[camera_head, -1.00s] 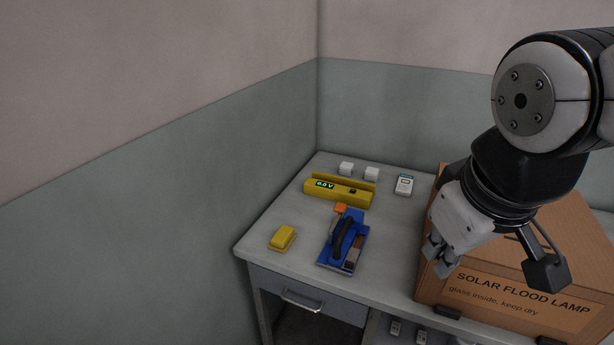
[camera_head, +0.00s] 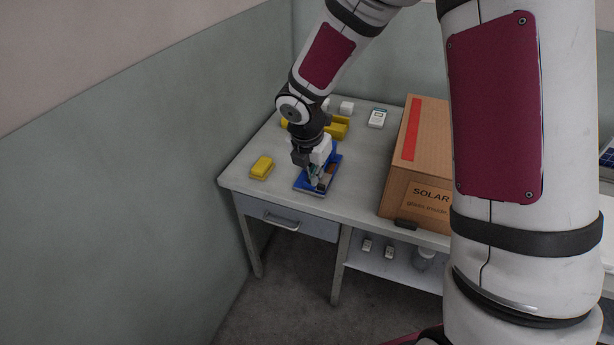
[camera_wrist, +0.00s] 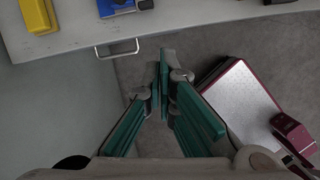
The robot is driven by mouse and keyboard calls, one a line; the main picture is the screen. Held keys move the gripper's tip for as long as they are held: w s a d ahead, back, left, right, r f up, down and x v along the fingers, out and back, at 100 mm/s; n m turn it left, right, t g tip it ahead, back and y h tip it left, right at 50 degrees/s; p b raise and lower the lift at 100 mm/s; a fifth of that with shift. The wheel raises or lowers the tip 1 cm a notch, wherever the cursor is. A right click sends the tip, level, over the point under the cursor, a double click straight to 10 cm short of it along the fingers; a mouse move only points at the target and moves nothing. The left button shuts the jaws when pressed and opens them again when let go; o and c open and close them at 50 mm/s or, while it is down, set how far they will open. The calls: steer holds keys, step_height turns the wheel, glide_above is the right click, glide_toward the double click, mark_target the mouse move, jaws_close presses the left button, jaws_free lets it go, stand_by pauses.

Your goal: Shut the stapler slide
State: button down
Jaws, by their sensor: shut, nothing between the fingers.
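The blue stapler (camera_head: 302,188) lies on the table, partly hidden behind my gripper in the head view. Earlier it showed a black handle, an orange far end and a grey-brown piece at the near end. Whether its slide is out cannot be told. In the wrist view only the near end of the stapler (camera_wrist: 107,10) shows at the top edge. My gripper (camera_head: 318,176) is shut and empty, in line with the stapler's near part in the head view. In the wrist view my gripper (camera_wrist: 163,65) points past the table's front edge over the floor; contact with the stapler is not seen.
A yellow block (camera_head: 261,167) lies left of the stapler, and a yellow tool (camera_head: 338,128) lies behind it. A white meter (camera_head: 377,118) and a white cube (camera_head: 346,107) are at the back. A cardboard box (camera_head: 398,190) stands right. A drawer handle (camera_head: 281,224) juts out in front.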

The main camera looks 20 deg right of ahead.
mark_target(325, 179)
steer(key=shift+w+d+f+n, duration=0.35)
steer(key=shift+w+f, duration=0.55)
steer(key=shift+f, duration=1.2)
steer(key=shift+w+d+f+n, duration=0.35)
steer(key=shift+w+f, duration=0.6)
steer(key=shift+f, duration=1.15)
steer(key=shift+w+d+f+n, duration=0.35)
steer(key=shift+w+f, duration=0.55)
steer(key=shift+f, duration=1.2)
steer(key=shift+d, duration=0.1)
steer(key=w+d+b, duration=0.1)
steer(key=w, duration=0.1)
steer(key=w+d+b, duration=0.1)
steer(key=w, duration=0.1)
steer(key=w+d+b, duration=0.1)
steer(key=w+d, duration=0.1)
steer(key=shift+f, duration=0.15)
steer(key=shift+w+d+b, duration=0.3)
steer(key=shift+w+d, duration=0.05)
steer(key=shift+r, duration=0.2)
